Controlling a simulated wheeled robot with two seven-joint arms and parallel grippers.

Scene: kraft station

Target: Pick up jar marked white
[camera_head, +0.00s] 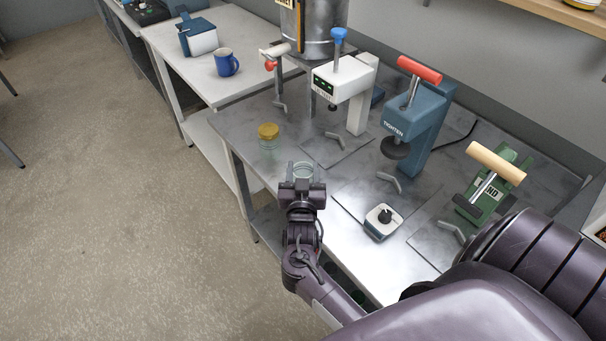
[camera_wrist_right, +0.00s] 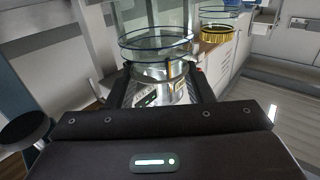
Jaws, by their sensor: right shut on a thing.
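A clear, lidless glass jar (camera_head: 303,170) is between the fingers of my right gripper (camera_head: 303,178) near the table's left front edge. In the right wrist view, the jar (camera_wrist_right: 156,48) shows its round rims between the two dark fingers (camera_wrist_right: 160,88), which are shut on it. I cannot see a white mark on it. A second glass jar with a gold lid (camera_head: 268,133) stands on the table, farther back and to the left, apart from my gripper. Its gold lid also shows in the right wrist view (camera_wrist_right: 216,34). My left gripper is not in view.
On the metal table (camera_head: 255,108) stand a white press (camera_head: 345,85), a blue press (camera_head: 425,115), a green clamp (camera_head: 492,190) and a small box with a black knob (camera_head: 382,221). A blue mug (camera_head: 227,63) is on the bench at left. The floor at left is clear.

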